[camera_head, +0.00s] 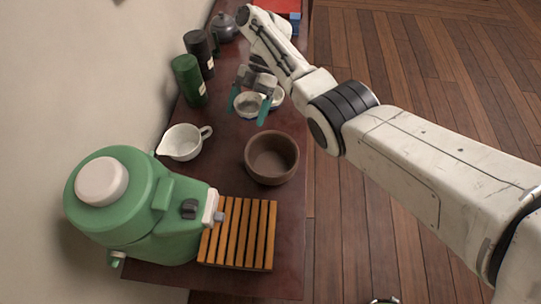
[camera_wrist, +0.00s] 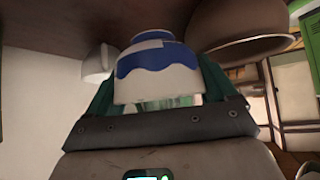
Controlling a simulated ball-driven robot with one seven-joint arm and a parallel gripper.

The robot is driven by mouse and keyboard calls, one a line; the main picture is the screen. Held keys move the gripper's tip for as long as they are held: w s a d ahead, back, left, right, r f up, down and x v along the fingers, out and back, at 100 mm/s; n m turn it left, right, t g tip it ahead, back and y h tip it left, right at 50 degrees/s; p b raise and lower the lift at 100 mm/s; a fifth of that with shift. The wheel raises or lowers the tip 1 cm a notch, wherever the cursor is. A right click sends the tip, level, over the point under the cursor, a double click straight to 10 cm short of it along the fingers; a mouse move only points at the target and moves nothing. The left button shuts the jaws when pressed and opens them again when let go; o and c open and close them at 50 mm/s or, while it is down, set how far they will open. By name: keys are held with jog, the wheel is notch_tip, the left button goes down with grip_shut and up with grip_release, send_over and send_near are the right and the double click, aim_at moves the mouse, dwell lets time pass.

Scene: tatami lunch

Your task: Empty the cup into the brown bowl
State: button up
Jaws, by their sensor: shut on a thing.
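My gripper (camera_head: 249,102) is shut on a small white cup (camera_head: 249,107) with a blue wave pattern. The cup also shows in the wrist view (camera_wrist: 157,75), between the two teal fingers, with its foot toward the table. In the head view its mouth faces up, so it looks about upright; what is inside cannot be made out. The brown bowl (camera_head: 272,170) stands on the table, nearer the head camera than the cup and slightly right. It also shows at the upper right of the wrist view (camera_wrist: 240,32). The cup and bowl are apart.
A white spouted jug (camera_head: 181,146) stands left of the bowl. A green dispenser (camera_head: 140,215) and slatted wooden rack (camera_head: 238,235) are nearer. Green (camera_head: 187,82) and black (camera_head: 199,52) canisters and a dark teapot (camera_head: 224,27) line the wall side. The table's right edge passes close to the bowl.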

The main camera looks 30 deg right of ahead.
aim_at(254, 114)
jog(key=shift+r+p, duration=0.25)
jog(key=shift+p, duration=0.05)
jog(key=r+p, duration=0.1)
jog(key=p, duration=0.1)
jog(key=shift+s+r+t+p, duration=0.15)
jog(key=shift+s+t+p, duration=0.15)
jog(key=shift+s+p, duration=0.1)
jog(key=shift+s+a+r+n+t+p, duration=0.1)
jog(key=shift+s+r+n+t+p, duration=0.35)
jog(key=shift+p, duration=0.2)
jog(key=shift+s+t+h, duration=0.2)
jog(key=shift+t+h, duration=0.1)
jog(key=shift+t, duration=0.05)
jog(key=shift+s+a+r+n+t+p, duration=0.1)
jog(key=shift+s+r+n+t+p, duration=0.2)
jog(key=shift+s+t+p, duration=0.55)
jog(key=shift+s+a+r+n+t+p, duration=0.2)
jog(key=shift+s+t+p, duration=0.35)
jog(key=shift+p, duration=0.6)
jog(key=shift+d, duration=0.15)
jog(key=shift+s+t, duration=0.3)
